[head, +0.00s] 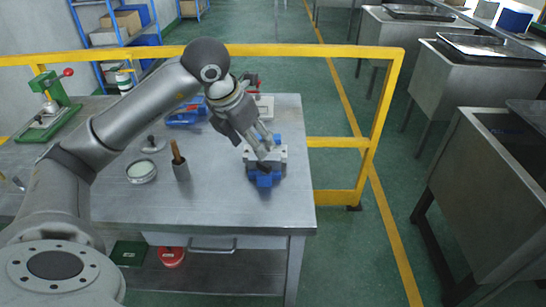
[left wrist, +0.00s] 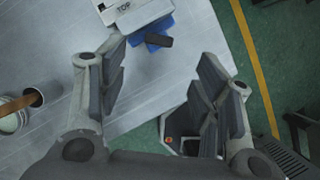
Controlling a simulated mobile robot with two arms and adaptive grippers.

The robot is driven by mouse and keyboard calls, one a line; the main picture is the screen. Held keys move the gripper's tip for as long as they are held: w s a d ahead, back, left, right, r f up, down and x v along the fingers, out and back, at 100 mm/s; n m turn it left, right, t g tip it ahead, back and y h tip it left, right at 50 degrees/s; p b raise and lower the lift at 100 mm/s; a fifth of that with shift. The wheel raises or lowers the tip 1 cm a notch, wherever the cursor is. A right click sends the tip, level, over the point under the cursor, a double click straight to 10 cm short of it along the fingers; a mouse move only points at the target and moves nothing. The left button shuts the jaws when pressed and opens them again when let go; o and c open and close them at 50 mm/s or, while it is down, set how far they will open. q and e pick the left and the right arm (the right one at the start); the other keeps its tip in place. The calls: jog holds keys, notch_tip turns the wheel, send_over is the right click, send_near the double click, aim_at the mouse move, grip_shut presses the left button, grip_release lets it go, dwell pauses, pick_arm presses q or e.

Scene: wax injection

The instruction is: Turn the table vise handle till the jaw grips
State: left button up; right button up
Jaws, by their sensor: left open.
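The table vise (head: 264,180) is blue with pale grey jaws and stands near the right front part of the metal table. In the left wrist view the blue vise (left wrist: 158,24) shows at the top, with a pale block marked TOP (left wrist: 122,8). A short black handle (left wrist: 158,41) sticks out of the vise's near side. My left gripper (head: 266,146) hangs over the vise in the head view and partly hides it. In the left wrist view its fingers (left wrist: 163,58) are apart, with nothing between the pads. The handle lies just beyond the fingertips. My right gripper is not in view.
A brown-handled tool stands in a grey cup (head: 181,172), beside a round dish (head: 142,171). A green press (head: 47,117) stands at the far left. A yellow rail (head: 330,52) runs behind the table. The front tabletop is clear.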

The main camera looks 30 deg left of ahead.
pick_arm(q)
send_over(264, 164)
jog(key=s, duration=0.3)
notch_tip(264, 164, down, 5)
jog(key=x, duration=0.3)
jog(key=shift+w+a+f+p, duration=0.15)
jog(key=shift+w+p, duration=0.15)
jog(key=shift+w, duration=0.2)
jog(key=shift+w+f, duration=0.2)
jog(key=shift+f, duration=0.35)
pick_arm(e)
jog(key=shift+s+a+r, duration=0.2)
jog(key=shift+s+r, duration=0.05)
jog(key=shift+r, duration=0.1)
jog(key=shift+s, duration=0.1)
pick_arm(q)
jog(key=c, duration=1)
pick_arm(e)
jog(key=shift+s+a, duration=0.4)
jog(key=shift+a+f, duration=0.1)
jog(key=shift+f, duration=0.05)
